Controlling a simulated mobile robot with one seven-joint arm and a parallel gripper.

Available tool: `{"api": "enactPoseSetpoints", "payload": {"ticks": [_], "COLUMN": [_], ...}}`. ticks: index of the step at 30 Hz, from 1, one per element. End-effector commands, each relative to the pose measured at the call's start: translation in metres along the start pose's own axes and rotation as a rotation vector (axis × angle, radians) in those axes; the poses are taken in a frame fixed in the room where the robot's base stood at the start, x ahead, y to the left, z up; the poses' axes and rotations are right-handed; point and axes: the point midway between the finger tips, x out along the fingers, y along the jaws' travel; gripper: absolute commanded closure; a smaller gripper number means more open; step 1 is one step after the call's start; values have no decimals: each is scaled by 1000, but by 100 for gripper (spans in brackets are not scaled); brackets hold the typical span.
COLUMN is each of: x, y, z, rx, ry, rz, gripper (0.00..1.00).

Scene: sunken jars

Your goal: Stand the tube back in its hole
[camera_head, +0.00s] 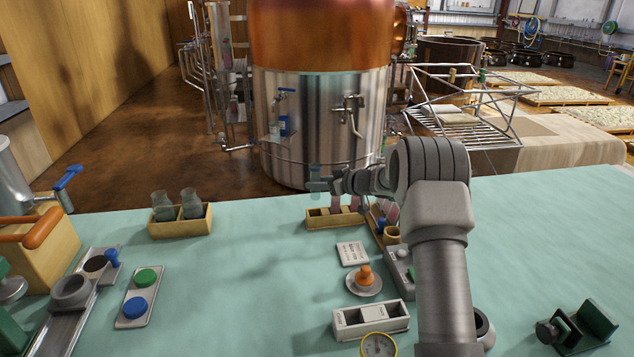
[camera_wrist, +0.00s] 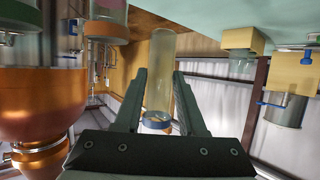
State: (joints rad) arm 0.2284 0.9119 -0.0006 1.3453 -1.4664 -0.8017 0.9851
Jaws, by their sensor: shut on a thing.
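My gripper (camera_head: 320,185) is shut on a clear glass tube (camera_wrist: 161,65). In the wrist view the tube stands between the two fingers (camera_wrist: 160,88), with a blue band at its end near the palm. In the head view the tube (camera_head: 315,170) is small, looks roughly upright and is partly hidden by the fingers. It is held above the left end of a low wooden rack (camera_head: 322,221). The rack's right part holds pinkish contents, partly behind my gripper. I cannot see clearly into the rack's hole below the tube.
A wooden box (camera_head: 180,228) with two glass jars stands to the left. A white card (camera_head: 352,253), an orange-knobbed dish (camera_head: 365,282) and a white divided tray (camera_head: 371,320) lie nearer. A button plate (camera_head: 139,300) is at left. The middle of the green table is clear.

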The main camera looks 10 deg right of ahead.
Motion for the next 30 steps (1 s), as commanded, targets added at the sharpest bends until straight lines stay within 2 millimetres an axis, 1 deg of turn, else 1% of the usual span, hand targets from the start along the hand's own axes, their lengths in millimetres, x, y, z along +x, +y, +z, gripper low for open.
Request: {"api": "enactPoseSetpoints", "payload": {"ticks": [8, 23, 25, 30], "x": [3, 15, 13, 13], "y": [1, 1, 1, 1], "z": [7, 35, 31, 31], "rx": [0, -1, -1, 0], "ry": [1, 2, 2, 1], "rz": [1, 1, 1, 0], "gripper": [100, 100, 100, 100]}}
